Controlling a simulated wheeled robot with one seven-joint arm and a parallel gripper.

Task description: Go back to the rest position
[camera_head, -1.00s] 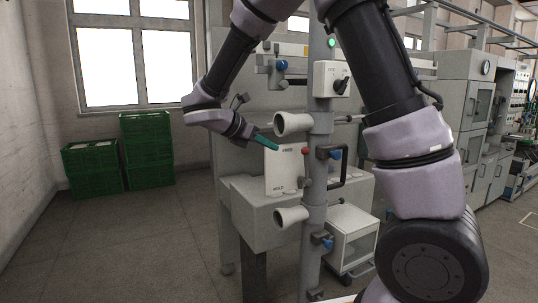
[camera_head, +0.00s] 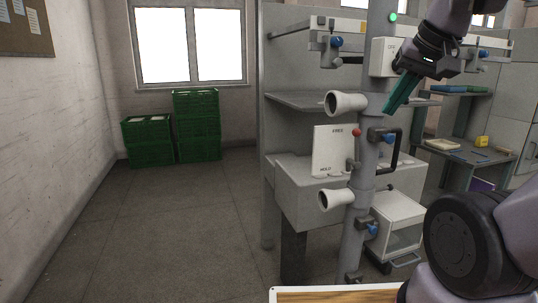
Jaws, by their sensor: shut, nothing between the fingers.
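My gripper (camera_head: 390,110) is at the upper right, with its teal fingers together and nothing between them. It points down and to the left, in front of the cone winder's upright post (camera_head: 362,210) in the picture. It overlaps the edge of a white switch box (camera_head: 383,58). I cannot tell how far it is from the post. My arm enters from the right, and its large dark joint is at the lower right.
The winder carries two pale cones (camera_head: 345,103), a black handle (camera_head: 398,150) and a FREE/HOLD plate (camera_head: 332,150). Green crates (camera_head: 197,125) stand by the window. Open floor (camera_head: 175,230) lies at left. A wood-topped surface edge (camera_head: 330,294) shows at the bottom.

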